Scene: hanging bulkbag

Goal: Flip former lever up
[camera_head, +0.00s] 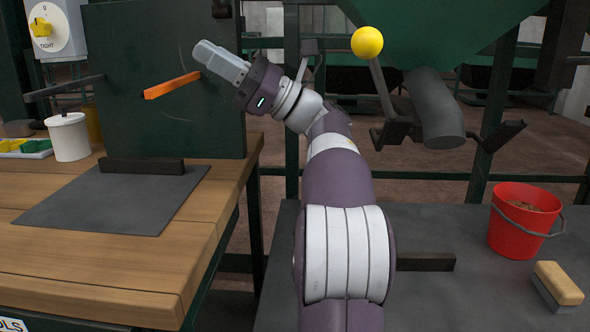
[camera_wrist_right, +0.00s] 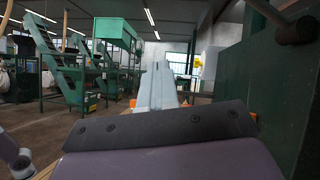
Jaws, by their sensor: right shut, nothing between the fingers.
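An orange lever (camera_head: 172,85) sticks out from the dark green upright panel (camera_head: 200,125) in the head view. It lies nearly level, with its left end slightly lower. My right gripper (camera_head: 205,55) is shut and empty, just above and to the right of the lever. I cannot tell whether they touch. In the right wrist view the shut fingers (camera_wrist_right: 157,85) point away, and small orange parts (camera_wrist_right: 133,103) show on both sides behind them. A lever with a yellow ball (camera_head: 367,42) stands upright to the right. My left gripper is not in view.
A black rod (camera_head: 65,88) juts out left of the orange lever. A dial (camera_head: 55,30) with a yellow knob, marked TIGHT, is at top left. A white pot (camera_head: 68,137) stands on the wooden bench (camera_head: 90,265). A red bucket (camera_head: 522,222) and brush (camera_head: 557,285) are at right.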

